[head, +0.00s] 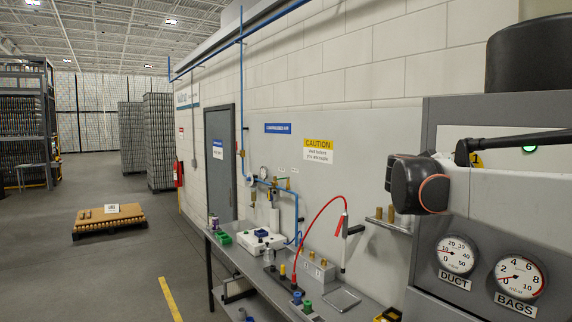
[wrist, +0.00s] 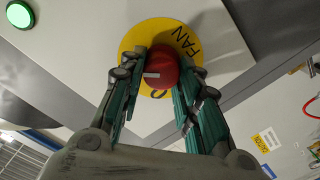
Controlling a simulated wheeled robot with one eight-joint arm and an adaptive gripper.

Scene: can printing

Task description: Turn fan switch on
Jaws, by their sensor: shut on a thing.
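The fan switch (wrist: 161,68) is a red round knob with a small pale mark on its face. It sits on a yellow disc (wrist: 205,56) lettered FAN, on a pale panel (wrist: 90,18). My gripper (wrist: 165,66) has its two green-padded fingers on either side of the knob and is shut on it. In the head view my arm hides the switch. A bit of the yellow disc (head: 477,159) shows there, with a black "1" on it. The knob's rear and part of the lettering are hidden by the fingers.
A lit green lamp (wrist: 19,14) is on the same panel. DUCT (head: 457,254) and BAGS (head: 520,278) gauges are on the grey cabinet. A workbench (head: 340,300) with tools stands along the wall to the left. Open floor lies farther left.

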